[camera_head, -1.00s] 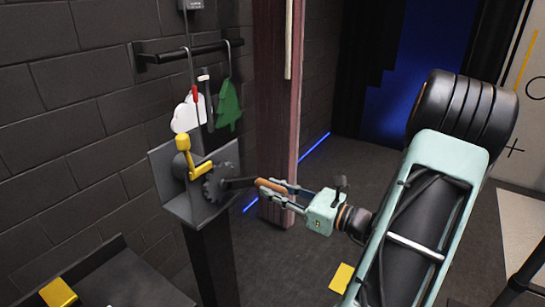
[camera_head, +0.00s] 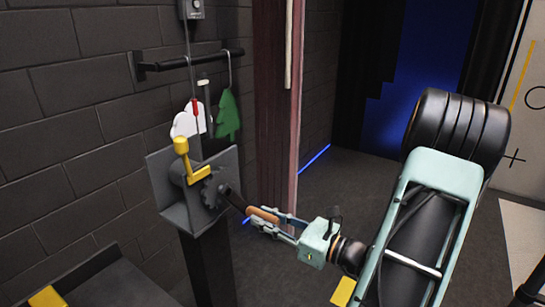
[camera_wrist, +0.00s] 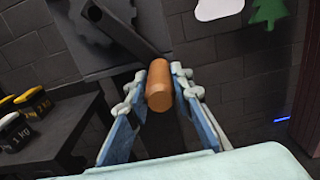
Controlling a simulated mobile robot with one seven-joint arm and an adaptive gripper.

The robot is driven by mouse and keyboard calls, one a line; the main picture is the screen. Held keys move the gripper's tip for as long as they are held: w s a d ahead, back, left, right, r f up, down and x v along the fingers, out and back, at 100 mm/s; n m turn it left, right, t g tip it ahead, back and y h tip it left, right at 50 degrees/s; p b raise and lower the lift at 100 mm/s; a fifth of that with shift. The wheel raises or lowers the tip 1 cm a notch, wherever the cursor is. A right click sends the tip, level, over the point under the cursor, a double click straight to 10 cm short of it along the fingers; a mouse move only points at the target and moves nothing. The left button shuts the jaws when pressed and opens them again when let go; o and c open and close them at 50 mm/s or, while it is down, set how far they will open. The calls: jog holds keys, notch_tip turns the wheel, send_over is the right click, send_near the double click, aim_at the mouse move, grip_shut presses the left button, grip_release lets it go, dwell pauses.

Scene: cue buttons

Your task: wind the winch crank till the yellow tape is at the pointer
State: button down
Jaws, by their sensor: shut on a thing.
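The winch (camera_head: 170,200) is bolted to a grey bracket on a dark post, with a toothed gear (camera_head: 212,190) and a yellow lever (camera_head: 182,148). Its dark crank arm (camera_head: 236,202) slopes down to the right, ending in an orange-brown handle (camera_head: 263,214). My gripper (camera_head: 275,221) is shut on this handle; in the wrist view its two fingers lie on either side of the handle (camera_wrist: 159,86). A thin cable (camera_head: 187,35) rises from the winch, with a small red mark (camera_head: 194,107) beside it. I cannot make out the yellow tape or the pointer.
A wall rail (camera_head: 190,61) holds a white cloud cutout (camera_head: 187,121) and a green tree cutout (camera_head: 228,116). A dark bench (camera_head: 110,280) stands at lower left, with yellow-topped weights (camera_wrist: 36,102) in the wrist view. A reddish column (camera_head: 278,100) stands behind the crank.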

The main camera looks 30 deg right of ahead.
jog(key=shift+a+r, duration=0.15)
jog(key=shift+a, duration=0.1)
jog(key=a, duration=0.1)
jog(key=s+a+f+b, duration=0.1)
jog(key=a, duration=0.1)
jog(key=s+a, duration=0.1)
jog(key=shift+a+f, duration=0.3)
jog(key=shift+a, duration=0.05)
jog(key=a+p, duration=0.1)
jog(key=p, duration=0.2)
jog(key=s+a+p, duration=0.1)
jog(key=a+p, duration=0.1)
jog(key=p, duration=0.2)
jog(key=s+a+r+p, duration=0.1)
jog(key=p, duration=0.2)
jog(key=shift+a, duration=0.4)
jog(key=shift+p, duration=0.4)
